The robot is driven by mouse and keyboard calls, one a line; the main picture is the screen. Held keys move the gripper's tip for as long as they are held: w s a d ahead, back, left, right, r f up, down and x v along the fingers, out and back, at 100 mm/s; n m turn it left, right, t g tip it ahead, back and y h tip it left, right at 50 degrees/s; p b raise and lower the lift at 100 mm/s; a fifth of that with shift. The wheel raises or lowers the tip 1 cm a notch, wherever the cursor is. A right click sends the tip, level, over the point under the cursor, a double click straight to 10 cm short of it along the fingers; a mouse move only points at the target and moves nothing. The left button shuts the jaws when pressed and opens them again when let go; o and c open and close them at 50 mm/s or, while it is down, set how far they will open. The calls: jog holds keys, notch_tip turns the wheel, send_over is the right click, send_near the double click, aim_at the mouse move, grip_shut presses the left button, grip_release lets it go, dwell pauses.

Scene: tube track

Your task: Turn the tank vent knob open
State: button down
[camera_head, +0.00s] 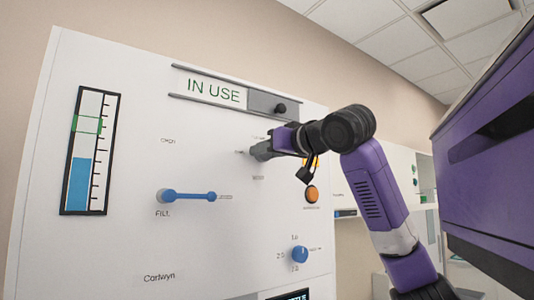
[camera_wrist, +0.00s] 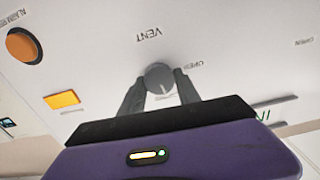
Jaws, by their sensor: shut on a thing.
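The grey round vent knob (camera_wrist: 158,76) is on the white panel (camera_head: 110,245), beside upside-down VENT lettering in the wrist view. My gripper (camera_wrist: 159,82) is shut on the knob, with one dark finger on each side. A pale pointer line on the knob runs towards the gripper's palm in the wrist view. In the head view my gripper (camera_head: 262,152) meets the panel right of its middle and mostly hides the knob.
A blue FILL lever (camera_head: 188,196) and a blue dial (camera_head: 299,254) sit lower on the panel. A gauge (camera_head: 91,150) with blue fill is at left. An IN USE slider (camera_head: 235,93) is above. An orange alarm button (camera_head: 312,194) is close to my gripper.

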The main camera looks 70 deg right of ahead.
jog(key=shift+w+a+f+n+b, duration=0.15)
jog(key=shift+n+b, duration=0.15)
jog(key=shift+n, duration=3.65)
jog(key=shift+a+f+n+b, duration=0.1)
jog(key=shift+n+b, duration=0.15)
jog(key=shift+n, duration=3.7)
jog(key=c, duration=0.9)
grip_release()
jog(key=shift+o, duration=0.2)
jog(key=b+v, duration=0.3)
jog(key=v, duration=0.5)
jog(key=shift+w, duration=0.1)
